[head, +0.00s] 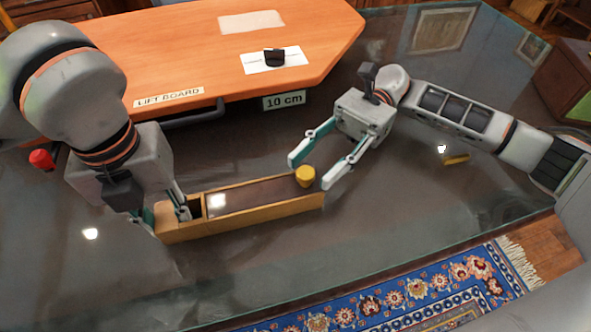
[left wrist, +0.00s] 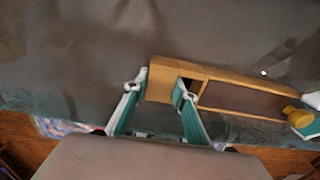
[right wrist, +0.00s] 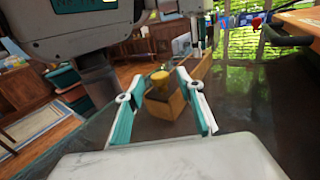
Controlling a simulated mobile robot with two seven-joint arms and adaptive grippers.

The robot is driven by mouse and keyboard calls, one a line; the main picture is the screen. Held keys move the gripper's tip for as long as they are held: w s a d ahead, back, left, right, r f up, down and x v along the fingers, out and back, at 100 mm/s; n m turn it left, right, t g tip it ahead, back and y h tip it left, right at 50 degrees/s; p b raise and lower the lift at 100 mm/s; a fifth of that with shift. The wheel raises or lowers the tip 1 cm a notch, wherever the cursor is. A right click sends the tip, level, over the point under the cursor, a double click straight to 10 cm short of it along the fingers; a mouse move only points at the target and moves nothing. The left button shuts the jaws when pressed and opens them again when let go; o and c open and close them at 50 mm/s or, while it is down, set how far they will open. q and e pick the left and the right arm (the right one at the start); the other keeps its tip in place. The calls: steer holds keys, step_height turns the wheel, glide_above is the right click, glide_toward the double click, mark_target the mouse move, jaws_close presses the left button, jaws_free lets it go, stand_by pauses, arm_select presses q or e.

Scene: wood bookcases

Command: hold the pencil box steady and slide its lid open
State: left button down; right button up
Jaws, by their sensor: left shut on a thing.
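The pencil box (head: 255,218) is a long wooden box lying on the dark glass table. Its brown lid (head: 255,194) has a yellow knob (head: 305,176) at the right end. A short dark opening (head: 196,209) shows left of the lid. My left gripper (head: 163,216) is shut on the box's left end; in the left wrist view (left wrist: 160,88) one finger is outside the end and the other is at the opening. My right gripper (head: 311,173) is open, its fingertips on either side of the knob in the picture. In the right wrist view the knob (right wrist: 160,78) appears ahead, apart from both fingers.
An orange lift board (head: 180,60) with a "10 cm" tag (head: 284,101) stands behind the box. A black clip-like object (head: 274,57) lies on it. A red object (head: 41,159) is at the far left. The glass is clear in front of the box.

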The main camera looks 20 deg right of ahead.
mark_target(311, 169)
steer(key=shift+x, duration=1.6)
jaws_close()
steer(key=d, duration=1.3)
steer(key=shift+s+d, duration=0.1)
steer(key=shift+d, duration=0.1)
jaws_free()
